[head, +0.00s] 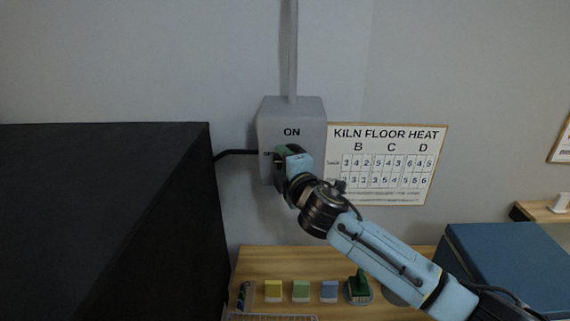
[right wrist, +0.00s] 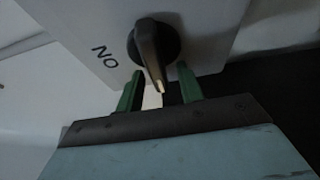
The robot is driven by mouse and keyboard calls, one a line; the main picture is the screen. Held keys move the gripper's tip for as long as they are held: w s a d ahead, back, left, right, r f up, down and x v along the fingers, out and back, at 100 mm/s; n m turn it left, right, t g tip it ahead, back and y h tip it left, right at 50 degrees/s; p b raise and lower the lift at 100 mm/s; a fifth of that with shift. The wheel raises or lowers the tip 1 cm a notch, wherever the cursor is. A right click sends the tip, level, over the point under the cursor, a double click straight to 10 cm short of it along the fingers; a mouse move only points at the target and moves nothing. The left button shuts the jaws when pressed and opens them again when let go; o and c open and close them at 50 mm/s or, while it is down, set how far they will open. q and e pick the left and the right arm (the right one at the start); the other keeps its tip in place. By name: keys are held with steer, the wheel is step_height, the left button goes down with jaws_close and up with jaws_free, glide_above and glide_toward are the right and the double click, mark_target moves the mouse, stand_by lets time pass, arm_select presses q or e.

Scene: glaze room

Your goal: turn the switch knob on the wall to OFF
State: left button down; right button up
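The grey switch box (head: 291,111) is on the wall in the head view, with ON printed above the knob. A small mark at its left is partly covered. The dark knob (right wrist: 148,45) shows in the right wrist view, its handle reaching down toward the space between my fingertips. Which mark it points to I cannot tell. My right gripper (head: 282,153) is at the box front and hides most of the knob in the head view. In the right wrist view its green fingers (right wrist: 158,83) are apart, one each side of the handle's end, with gaps visible. My left gripper is out of view.
A large black block (head: 100,210) fills the left. A KILN FLOOR HEAT chart (head: 387,165) hangs right of the box. Below, a wooden bench (head: 310,261) carries small yellow, green and blue blocks and a dark green item (head: 359,289). A blue box (head: 510,265) stands right.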

steer(key=shift+s, duration=0.1)
steer(key=b+v, duration=0.2)
steer(key=v, duration=1.1)
steer(key=shift+s+d, duration=0.1)
